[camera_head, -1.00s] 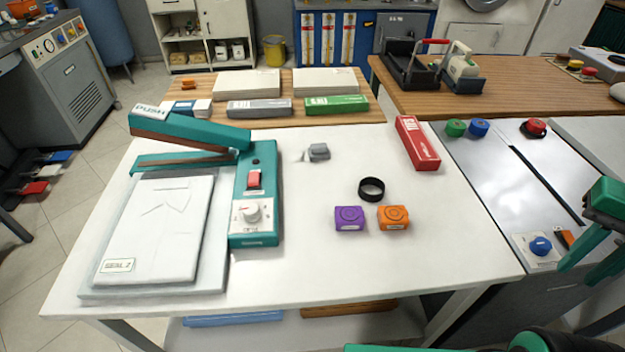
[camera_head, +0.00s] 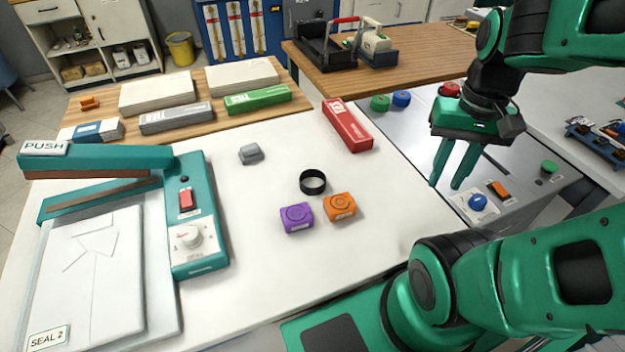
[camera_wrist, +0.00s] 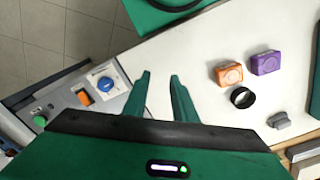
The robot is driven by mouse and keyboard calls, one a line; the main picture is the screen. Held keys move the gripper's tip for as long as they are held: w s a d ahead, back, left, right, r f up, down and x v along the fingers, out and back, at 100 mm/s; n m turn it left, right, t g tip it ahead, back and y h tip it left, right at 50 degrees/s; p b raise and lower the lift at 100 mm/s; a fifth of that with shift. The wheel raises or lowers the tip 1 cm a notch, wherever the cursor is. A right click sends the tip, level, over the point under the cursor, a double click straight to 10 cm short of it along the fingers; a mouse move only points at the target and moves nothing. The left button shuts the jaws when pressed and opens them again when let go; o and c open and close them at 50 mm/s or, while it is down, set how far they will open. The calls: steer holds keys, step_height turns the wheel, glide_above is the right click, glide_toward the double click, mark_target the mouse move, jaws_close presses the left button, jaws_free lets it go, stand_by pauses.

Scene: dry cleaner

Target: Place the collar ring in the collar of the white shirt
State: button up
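The collar ring (camera_head: 313,181), a short black band, lies on the white table behind the orange and purple boxes; it also shows in the wrist view (camera_wrist: 243,97). The white shirt (camera_head: 88,275) is folded flat at the left, its collar outline (camera_head: 97,238) toward the back, on the tray of the teal sealer. My gripper (camera_head: 446,186) points down over the right edge of the table, well to the right of the ring. Its two fingers (camera_wrist: 160,85) are apart with nothing between them.
A purple box (camera_head: 297,218) and an orange box (camera_head: 340,206) stand just in front of the ring. A small grey block (camera_head: 250,153) and a red box (camera_head: 347,125) lie farther back. The sealer's raised teal arm (camera_head: 110,160) reaches over behind the shirt. The table's front middle is clear.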

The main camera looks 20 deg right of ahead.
steer(key=w+a+f+m, duration=0.1)
steer(key=w+a+m, duration=0.5)
steer(key=w+a, duration=0.45)
steer(key=w+a+f+m, duration=0.2)
steer(key=w+a+m, duration=0.4)
steer(key=w, duration=0.8)
steer(key=shift+n, duration=0.3)
steer(key=f, duration=0.1)
steer(key=a+f, duration=0.1)
steer(key=f, duration=0.2)
steer(key=shift+w+a+f, duration=0.25)
steer(key=shift+w+f, duration=0.05)
steer(key=shift+f, duration=0.1)
steer(key=shift+s+a+f, duration=0.1)
steer(key=shift+a+f, duration=0.05)
steer(key=shift+f, duration=1.35)
steer(key=shift+s+a+f, duration=0.1)
steer(key=shift+a+f, duration=0.05)
steer(key=shift+f, duration=1.3)
steer(key=shift+w, duration=0.1)
jaws_close()
